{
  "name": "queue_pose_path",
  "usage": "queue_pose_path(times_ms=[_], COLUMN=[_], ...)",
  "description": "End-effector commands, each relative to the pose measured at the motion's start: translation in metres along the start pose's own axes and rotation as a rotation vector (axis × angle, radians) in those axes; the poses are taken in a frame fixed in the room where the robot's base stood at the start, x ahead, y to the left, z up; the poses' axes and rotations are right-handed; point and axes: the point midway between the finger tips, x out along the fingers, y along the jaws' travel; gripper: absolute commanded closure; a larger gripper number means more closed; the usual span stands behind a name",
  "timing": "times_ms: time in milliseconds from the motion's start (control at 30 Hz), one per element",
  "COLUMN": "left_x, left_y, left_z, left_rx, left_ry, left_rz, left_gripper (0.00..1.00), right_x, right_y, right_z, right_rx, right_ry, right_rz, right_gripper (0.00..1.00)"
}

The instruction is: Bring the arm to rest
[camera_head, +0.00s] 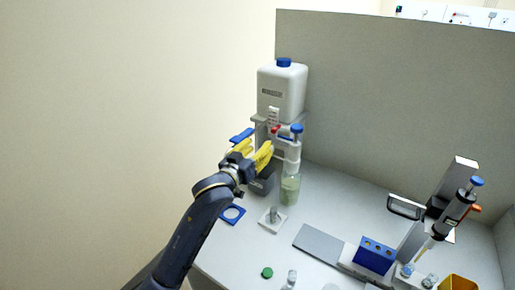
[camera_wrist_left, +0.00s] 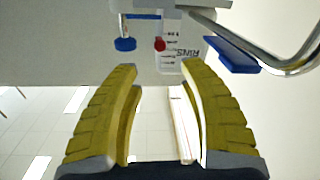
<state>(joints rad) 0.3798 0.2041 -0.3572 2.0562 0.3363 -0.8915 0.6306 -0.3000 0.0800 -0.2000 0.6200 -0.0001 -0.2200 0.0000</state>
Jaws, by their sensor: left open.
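My left arm (camera_head: 200,225) reaches in from the lower left. My left gripper (camera_head: 258,147), with yellow fingers, is at the front of the dispensing station below the white container (camera_head: 281,92). In the left wrist view the gripper (camera_wrist_left: 160,67) is open, with nothing held between its fingers. A blue-tipped part (camera_wrist_left: 125,44), a red knob (camera_wrist_left: 160,43) and a blue lever (camera_wrist_left: 232,55) show beyond the fingertips. Whether a finger touches the station, I cannot tell. My right gripper is in neither view.
A bottle with greenish contents (camera_head: 290,190) stands close right of the gripper. A blue ring plate (camera_head: 232,214), a small stand (camera_head: 272,221), a green cap (camera_head: 267,272) and a blue rack (camera_head: 374,256) are on the bench. A pipette (camera_head: 455,213) stands at the right. The grey back wall (camera_head: 390,100) bounds the bench.

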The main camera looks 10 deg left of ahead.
Motion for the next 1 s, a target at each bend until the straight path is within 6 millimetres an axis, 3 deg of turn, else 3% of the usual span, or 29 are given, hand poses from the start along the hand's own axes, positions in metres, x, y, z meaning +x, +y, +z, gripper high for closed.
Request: queue_pose_path(times_ms=[367,533,667,767,1000], left_x=[-0.002,-0.02,-0.056,-0.094,-0.2], left_y=[-0.001,-0.01,-0.026,-0.041,-0.071], left_z=[0.002,0.033,0.082,0.124,0.206], left_rx=[0.003,0.051,0.139,0.223,0.434], left_ry=[-0.004,-0.058,-0.157,-0.257,-0.522], left_rz=[-0.003,-0.046,-0.116,-0.175,-0.292], left_gripper=[0.59,0.59,0.59,0.59,0.59], right_x=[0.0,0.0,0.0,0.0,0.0], right_y=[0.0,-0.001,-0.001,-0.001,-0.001], right_z=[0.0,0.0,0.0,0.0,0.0], right_rx=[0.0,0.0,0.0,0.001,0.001], right_ry=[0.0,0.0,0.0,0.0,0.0], right_rz=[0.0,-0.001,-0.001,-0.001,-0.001], right_gripper=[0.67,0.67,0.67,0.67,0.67])
